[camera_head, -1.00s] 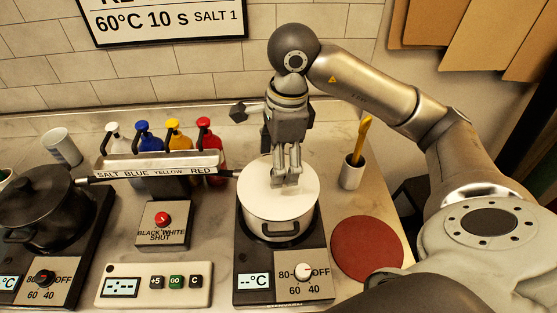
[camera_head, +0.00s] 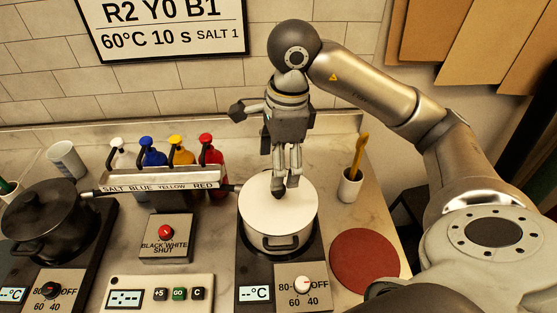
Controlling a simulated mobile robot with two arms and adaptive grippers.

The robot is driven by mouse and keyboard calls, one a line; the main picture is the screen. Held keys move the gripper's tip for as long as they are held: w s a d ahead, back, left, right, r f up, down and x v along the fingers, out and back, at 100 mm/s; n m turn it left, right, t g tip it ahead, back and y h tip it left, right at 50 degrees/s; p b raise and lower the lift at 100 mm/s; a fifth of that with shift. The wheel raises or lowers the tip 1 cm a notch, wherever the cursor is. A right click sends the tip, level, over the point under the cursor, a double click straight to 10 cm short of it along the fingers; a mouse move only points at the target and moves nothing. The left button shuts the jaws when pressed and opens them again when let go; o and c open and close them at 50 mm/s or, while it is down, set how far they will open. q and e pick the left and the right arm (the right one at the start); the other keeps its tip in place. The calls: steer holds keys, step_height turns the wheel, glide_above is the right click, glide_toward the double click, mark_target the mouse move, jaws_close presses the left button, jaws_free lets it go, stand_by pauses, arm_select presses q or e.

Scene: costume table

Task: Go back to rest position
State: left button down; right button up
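My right gripper (camera_head: 287,184) hangs pointing down over the white pot (camera_head: 268,234) on the right hob. Its two fingers look slightly apart, with nothing held between them. A dark knob (camera_head: 278,191) shows on the pot's white top (camera_head: 290,208), just under and beside the fingertips. Whether a fingertip still touches the knob is hard to tell. My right arm reaches in from the right side. My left gripper is not in view.
A black lidded pot (camera_head: 45,222) stands on the left hob. A labelled rack (camera_head: 160,181) stands before several coloured bottles. A shutter button box (camera_head: 165,237) and timer panel (camera_head: 160,293) are in front. A cup with a yellow tool (camera_head: 350,186) and a red round mat (camera_head: 365,262) lie right.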

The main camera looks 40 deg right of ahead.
jaws_close()
stand_by(0.3)
stand_by(0.8)
steer(key=shift+f, duration=0.25)
steer(key=shift+f+b, duration=2.4)
steer(key=shift+b, duration=0.2)
steer(key=shift+r, duration=0.1)
steer(key=shift+r+p, duration=2.5)
steer(key=shift+r, duration=0.95)
steer(key=shift+r, duration=0.1)
